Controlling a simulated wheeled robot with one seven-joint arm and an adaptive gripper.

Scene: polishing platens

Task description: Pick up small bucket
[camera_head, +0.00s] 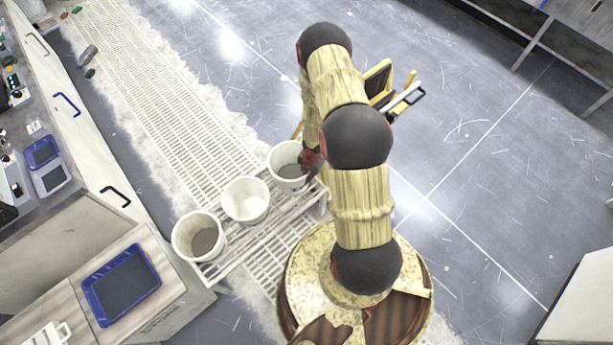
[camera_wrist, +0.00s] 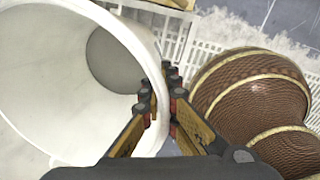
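Three white buckets stand in a row in the head view. My gripper (camera_head: 312,160) is at the right rim of the rightmost bucket (camera_head: 281,158), which has a grey bottom inside. In the wrist view, this small bucket (camera_wrist: 60,75) fills the left side with its open mouth showing. My gripper (camera_wrist: 162,95) straddles its rim there, one finger inside and one outside. The wall fills the narrow gap between the fingers, so they look shut on it. Whether the bucket is clear of the rack cannot be told.
The middle bucket (camera_head: 246,200) and left bucket (camera_head: 199,237) stand close by on a white slatted rack (camera_head: 262,236). A counter with a blue tray (camera_head: 122,284) is at the left. Open grey floor (camera_head: 480,170) lies to the right.

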